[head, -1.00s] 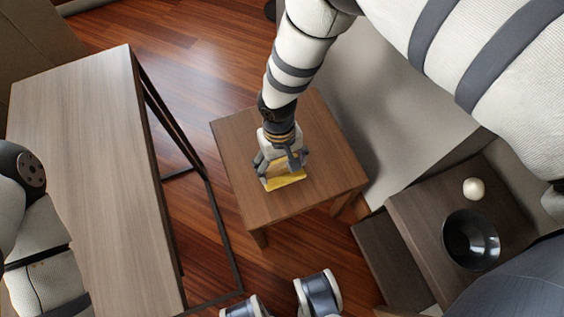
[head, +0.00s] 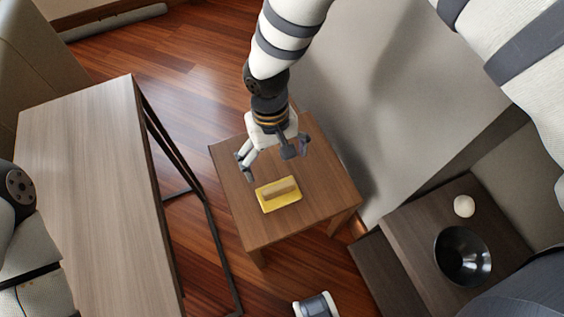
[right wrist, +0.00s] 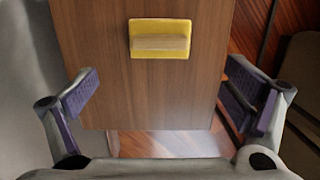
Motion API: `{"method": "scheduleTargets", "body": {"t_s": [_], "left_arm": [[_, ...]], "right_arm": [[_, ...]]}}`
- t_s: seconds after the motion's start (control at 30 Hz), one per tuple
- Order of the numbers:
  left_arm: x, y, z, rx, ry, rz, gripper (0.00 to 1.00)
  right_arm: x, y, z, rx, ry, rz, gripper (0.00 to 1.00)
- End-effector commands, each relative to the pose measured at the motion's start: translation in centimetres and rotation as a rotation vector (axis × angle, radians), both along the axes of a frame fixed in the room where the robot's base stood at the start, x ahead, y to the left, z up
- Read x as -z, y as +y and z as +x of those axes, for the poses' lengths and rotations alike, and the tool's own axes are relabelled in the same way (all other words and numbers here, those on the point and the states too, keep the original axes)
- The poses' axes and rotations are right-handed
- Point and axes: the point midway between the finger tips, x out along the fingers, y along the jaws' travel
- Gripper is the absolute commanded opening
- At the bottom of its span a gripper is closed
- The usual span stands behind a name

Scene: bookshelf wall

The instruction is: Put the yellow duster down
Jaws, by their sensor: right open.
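The yellow duster (head: 279,203) lies on top of the small brown wooden table (head: 327,182). It is a yellow pad with a wooden grip along its top. My right gripper (head: 273,163) is open and empty, above the table and apart from the duster. In the right wrist view the duster (right wrist: 160,51) lies on the tabletop (right wrist: 95,75), beyond the spread fingers (right wrist: 170,105). My left gripper is out of view; only a part of my left arm shows at the left edge.
A long wooden table (head: 89,190) with a black metal frame stands at the left. At the lower right a dark cabinet (head: 405,228) holds a black bowl (head: 463,256) and a white ball (head: 464,206). Reddish wood floor (head: 190,85) lies between.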

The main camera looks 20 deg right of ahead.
Motion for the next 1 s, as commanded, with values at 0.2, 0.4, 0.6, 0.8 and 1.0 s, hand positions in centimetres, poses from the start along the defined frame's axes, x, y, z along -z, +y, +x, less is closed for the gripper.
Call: {"method": "scheduleTargets", "body": {"t_s": [0.2, 0.4, 0.6, 0.8, 1.0], "left_arm": [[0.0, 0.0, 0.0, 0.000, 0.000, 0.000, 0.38], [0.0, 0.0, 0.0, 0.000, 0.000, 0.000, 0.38], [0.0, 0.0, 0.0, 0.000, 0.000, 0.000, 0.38], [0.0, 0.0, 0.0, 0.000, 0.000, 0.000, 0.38], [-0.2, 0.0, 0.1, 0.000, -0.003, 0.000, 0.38]], "right_arm": [[1.5, -0.3, -2.4, 0.002, 0.038, 0.019, 0.95], [9.1, -4.0, -22.3, 0.059, 0.239, 0.111, 0.95], [6.7, -9.7, -38.6, 0.084, 0.348, 0.027, 0.95], [4.9, -11.5, -41.9, 0.065, 0.367, -0.018, 0.95], [4.8, -11.4, -41.7, 0.065, 0.362, -0.017, 0.95]]}}
